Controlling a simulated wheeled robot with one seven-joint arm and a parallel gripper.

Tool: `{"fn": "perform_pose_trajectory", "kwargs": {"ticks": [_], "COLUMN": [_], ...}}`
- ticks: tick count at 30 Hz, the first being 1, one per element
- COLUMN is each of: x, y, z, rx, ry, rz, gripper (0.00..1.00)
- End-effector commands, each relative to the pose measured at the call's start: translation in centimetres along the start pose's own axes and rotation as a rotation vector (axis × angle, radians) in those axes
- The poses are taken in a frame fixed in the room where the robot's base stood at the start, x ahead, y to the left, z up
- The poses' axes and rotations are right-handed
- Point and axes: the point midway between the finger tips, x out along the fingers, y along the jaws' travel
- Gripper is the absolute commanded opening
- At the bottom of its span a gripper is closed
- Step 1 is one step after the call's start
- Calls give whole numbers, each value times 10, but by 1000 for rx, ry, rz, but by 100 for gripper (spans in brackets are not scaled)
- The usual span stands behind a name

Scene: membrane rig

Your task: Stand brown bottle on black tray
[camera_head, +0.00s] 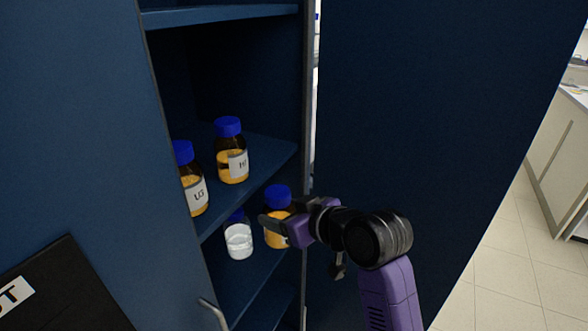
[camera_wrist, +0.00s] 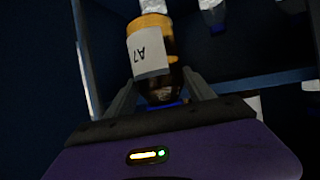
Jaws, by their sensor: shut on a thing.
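A brown bottle (camera_head: 278,196) with a blue cap and orange-yellow contents is at the lower shelf of the cabinet in the head view. My gripper (camera_head: 272,226) is shut on it from the right and partly hides it. In the wrist view the same bottle (camera_wrist: 151,55) shows a white label reading A7, with its blue cap between my fingers. I cannot tell whether its base touches the shelf. A black tray (camera_head: 70,295) with a white label, partly cut off, is at the lower left of the head view.
Two brown bottles (camera_head: 231,160) (camera_head: 191,182) stand on the shelf above. A small clear bottle (camera_head: 238,240) with white contents stands just left of the held bottle. The blue cabinet's open door (camera_head: 430,110) is close on the right, and shelf edges lie above and below.

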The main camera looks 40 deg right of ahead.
Motion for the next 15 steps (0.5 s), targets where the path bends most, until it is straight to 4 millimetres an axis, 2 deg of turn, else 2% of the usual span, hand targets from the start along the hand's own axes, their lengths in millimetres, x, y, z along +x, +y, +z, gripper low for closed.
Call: {"fn": "perform_pose_trajectory", "kwargs": {"ticks": [1,5,9,15], "x": [4,15,27,37], "y": [-10,-35,-65,-106], "z": [21,69,129,202], "rx": [-4,-3,-4,-11], "ry": [-10,-13,-15,-8], "rz": [-4,-7,-9,-24], "gripper": [0,0,0,0]}}
